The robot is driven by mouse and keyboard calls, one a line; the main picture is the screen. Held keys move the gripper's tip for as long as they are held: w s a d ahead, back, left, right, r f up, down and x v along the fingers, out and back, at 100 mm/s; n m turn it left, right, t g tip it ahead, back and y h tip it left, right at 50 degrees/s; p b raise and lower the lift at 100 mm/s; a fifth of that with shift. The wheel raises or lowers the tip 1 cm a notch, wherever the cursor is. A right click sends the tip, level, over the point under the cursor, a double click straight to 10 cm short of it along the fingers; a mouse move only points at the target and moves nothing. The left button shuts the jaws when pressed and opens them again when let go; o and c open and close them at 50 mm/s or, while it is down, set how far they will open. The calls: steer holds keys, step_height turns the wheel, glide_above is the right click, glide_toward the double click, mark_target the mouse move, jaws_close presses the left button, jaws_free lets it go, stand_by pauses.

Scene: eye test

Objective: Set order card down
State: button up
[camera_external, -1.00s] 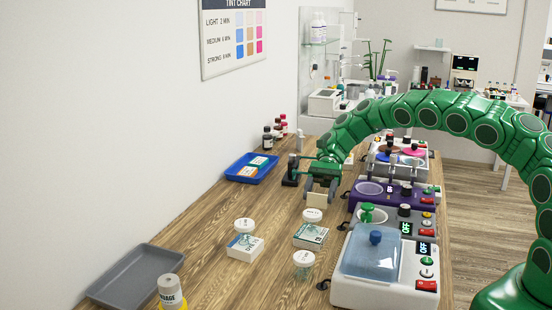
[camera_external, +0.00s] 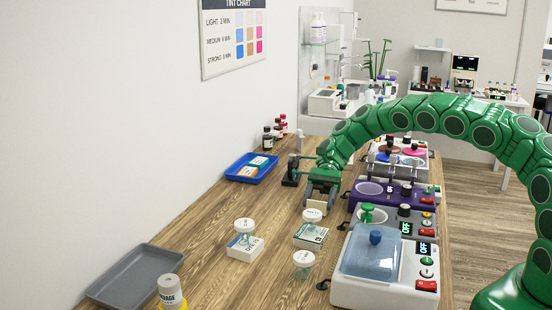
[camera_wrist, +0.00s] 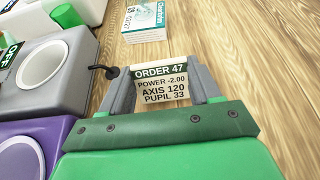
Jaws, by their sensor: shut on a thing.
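The order card (camera_wrist: 160,85) is a small cream card with a dark band reading ORDER 47, then POWER -2.00, AXIS 120, PUPIL 33. My gripper (camera_wrist: 164,90) is shut on it, with a grey finger at each side edge. In the external view, my gripper (camera_external: 321,188) points down over the wooden counter and the card (camera_external: 314,206) shows as a pale patch below the fingers. I cannot tell whether its lower edge touches the counter.
A purple machine (camera_external: 372,190) and a grey one are close on the right. A blue tray (camera_external: 240,178) lies at the back left; a grey tray (camera_external: 135,275) is at the front left.

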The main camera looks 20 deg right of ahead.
steer(key=shift+f, duration=0.5)
steer(key=o, duration=1.1)
steer(key=shift+v, duration=3.9)
steer(key=shift+x, duration=3.95)
steer(key=shift+r, duration=0.1)
